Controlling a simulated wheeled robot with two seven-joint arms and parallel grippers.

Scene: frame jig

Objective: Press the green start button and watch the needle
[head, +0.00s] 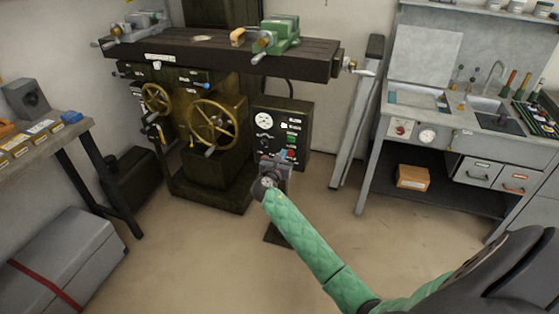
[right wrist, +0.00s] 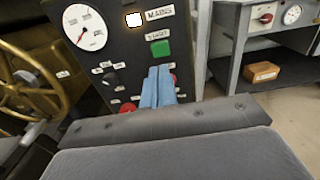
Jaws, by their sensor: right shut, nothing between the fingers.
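The green start button (right wrist: 160,48) sits on a dark control panel (head: 300,111), under a START label. It also shows in the head view (head: 291,139). A round white gauge (right wrist: 84,27) is at the panel's upper left; its thin red needle appears to point down and left. The gauge also shows in the head view (head: 264,120). My right gripper (right wrist: 158,74) is shut and empty, its blue fingers together in front of the panel. The fingertips appear just below the green button, which is uncovered; the gap to the panel is unclear. My left gripper is out of view.
A white lamp (right wrist: 134,20) beside the MAINS label looks lit. A red knob (right wrist: 128,108) is at the panel's lower left; another red control is partly hidden behind my fingers. A brass handwheel (head: 216,124) stands left of the panel. The floor (head: 190,250) in front is largely clear.

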